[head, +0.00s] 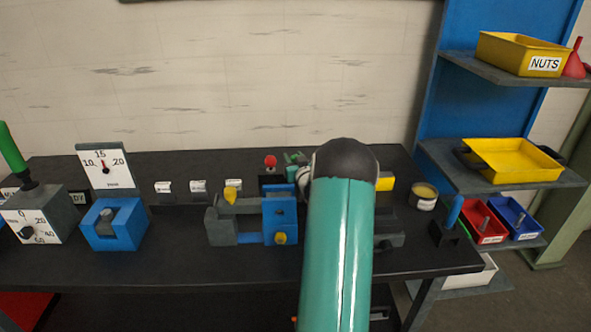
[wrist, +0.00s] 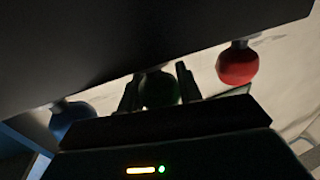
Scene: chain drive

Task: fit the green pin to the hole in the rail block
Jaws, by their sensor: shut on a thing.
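The green pin shows in the wrist view as a dark green round knob (wrist: 160,90) against a dark surface (wrist: 130,40). My gripper (wrist: 158,86) has one finger on each side of this knob and is shut on it. In the head view my gripper (head: 296,168) is at the back of the bench, mostly hidden behind my arm, with a bit of green (head: 293,156) beside it. The pin's shaft and tip are hidden. I cannot tell for sure which part is the rail block, and its hole is not visible.
A red knob (wrist: 238,63) and a blue knob (wrist: 72,120) flank the green one closely; the red knob also shows in the head view (head: 270,161). A grey and blue fixture (head: 281,218) with yellow knobs stands left of my arm. A round tin (head: 423,197) stands right.

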